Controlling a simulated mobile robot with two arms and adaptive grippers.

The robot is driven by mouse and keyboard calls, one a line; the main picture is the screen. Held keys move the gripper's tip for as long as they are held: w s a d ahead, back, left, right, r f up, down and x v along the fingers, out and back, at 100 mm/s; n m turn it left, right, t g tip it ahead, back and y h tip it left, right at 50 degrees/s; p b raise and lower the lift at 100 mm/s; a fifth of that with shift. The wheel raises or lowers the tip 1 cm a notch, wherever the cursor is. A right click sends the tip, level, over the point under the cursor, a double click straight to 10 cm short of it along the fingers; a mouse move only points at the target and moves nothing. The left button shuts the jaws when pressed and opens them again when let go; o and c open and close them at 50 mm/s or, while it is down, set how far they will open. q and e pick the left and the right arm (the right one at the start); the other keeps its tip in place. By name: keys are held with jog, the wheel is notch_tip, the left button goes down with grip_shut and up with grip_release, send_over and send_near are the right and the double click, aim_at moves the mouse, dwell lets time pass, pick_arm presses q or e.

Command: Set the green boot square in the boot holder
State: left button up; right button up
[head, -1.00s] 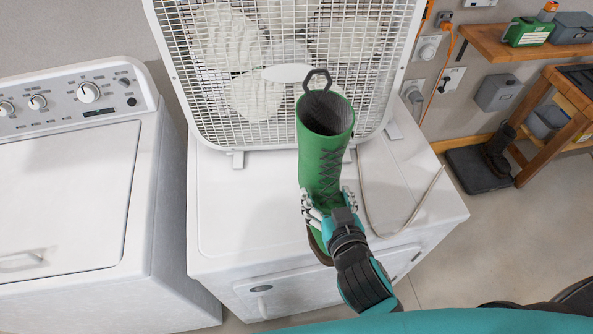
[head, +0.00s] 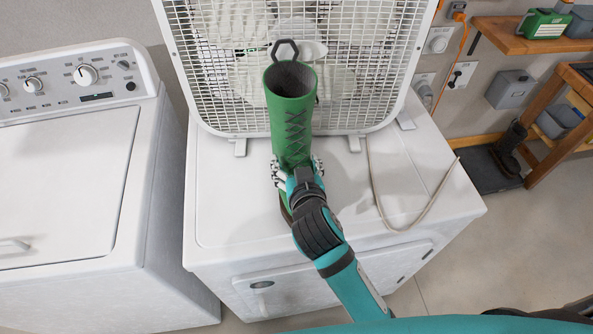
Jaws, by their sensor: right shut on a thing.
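The green boot (head: 291,125) stands upright, with dark lacing, an open grey-lined top and a dark pull loop. It is in front of the box fan, over the white dryer-like machine's top (head: 235,215). My right gripper (head: 298,176) is shut on its lower part, and the gripper and wrist hide much of the foot. I cannot tell whether the sole touches the top. A flat black tray (head: 487,170) on the floor at the right, holding a dark boot, appears to be the boot holder. My left gripper is not in view.
A white box fan (head: 365,75) stands at the back of the machine. A pale cord (head: 376,195) loops over the top's right side. A washer (head: 60,180) stands at left. A wooden bench (head: 560,145) stands beside the tray. Bare floor lies right of the machine.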

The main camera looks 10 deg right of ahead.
dwell(0.3)
jog(key=o, duration=1.7)
jog(key=shift+f, duration=0.15)
